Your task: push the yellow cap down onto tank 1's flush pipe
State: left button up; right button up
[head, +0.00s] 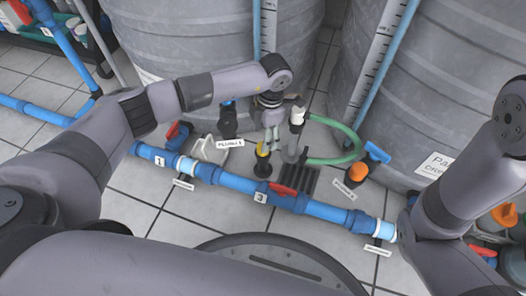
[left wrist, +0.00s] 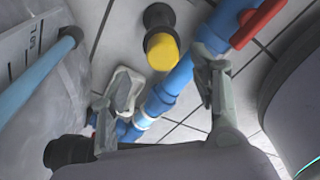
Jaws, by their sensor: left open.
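The yellow cap (head: 263,149) sits on top of a short black pipe (head: 262,168), right of the FLUSH 1 label (head: 230,142). I cannot tell how far down it sits. In the left wrist view the yellow cap (left wrist: 162,52) is at the top middle, with its black pipe (left wrist: 158,17) behind. My left gripper (head: 272,140) points down just above and beside the cap. It is open and empty, and its fingers (left wrist: 165,88) stand apart, with the cap beyond the gap between them. My right arm shows at the right, but its gripper is out of view.
A blue pipe (head: 237,182) with a red valve handle (head: 283,190) runs in front along the floor. A green hose (head: 345,135), a white-topped pipe (head: 297,117) and an orange cap (head: 358,172) stand to the right. Large grey tanks (head: 190,40) rise behind.

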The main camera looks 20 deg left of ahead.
dwell(0.3)
pick_arm(q)
jog(key=f+b, duration=0.4)
jog(key=shift+s+f, duration=0.3)
jog(key=shift+f, duration=0.05)
jog(key=shift+f+b, duration=0.35)
jog(key=shift+b, duration=0.1)
jog(key=shift+r, duration=0.1)
jog(key=shift+c, duration=0.3)
jog(key=c, duration=0.9)
jog(key=shift+r, duration=0.1)
